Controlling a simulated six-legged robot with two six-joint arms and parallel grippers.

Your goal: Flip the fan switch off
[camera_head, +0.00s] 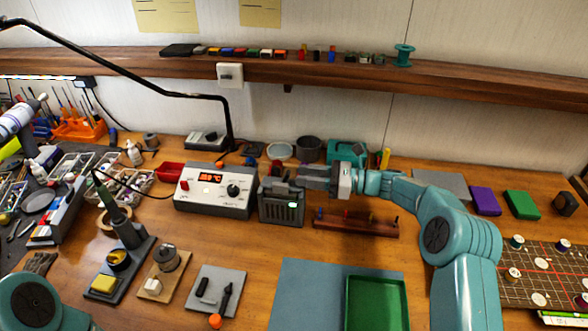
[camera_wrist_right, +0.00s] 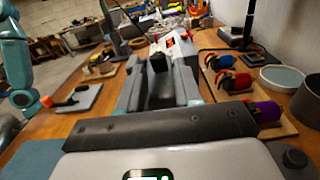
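The box that looks like the fan unit (camera_head: 282,212) is a dark grey vented case with a small green light. It stands right of the soldering station, and my right gripper (camera_head: 290,183) is over its top, coming from the right. In the right wrist view my gripper's two grey fingers (camera_wrist_right: 160,92) are apart, with a dark part of the unit (camera_wrist_right: 159,62) showing between and beyond them. Contact is unclear. I cannot make out the fan switch or its position; the gripper covers much of the top. My left gripper is not seen; only part of that arm shows.
The soldering station (camera_head: 215,190) with a red display stands close at the left. A wooden rack (camera_head: 357,224) lies just right of the unit, with bowls (camera_head: 279,151) behind. A green tray (camera_head: 376,303) and blue mat (camera_head: 308,296) lie in front. A shelf (camera_head: 290,71) runs above.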

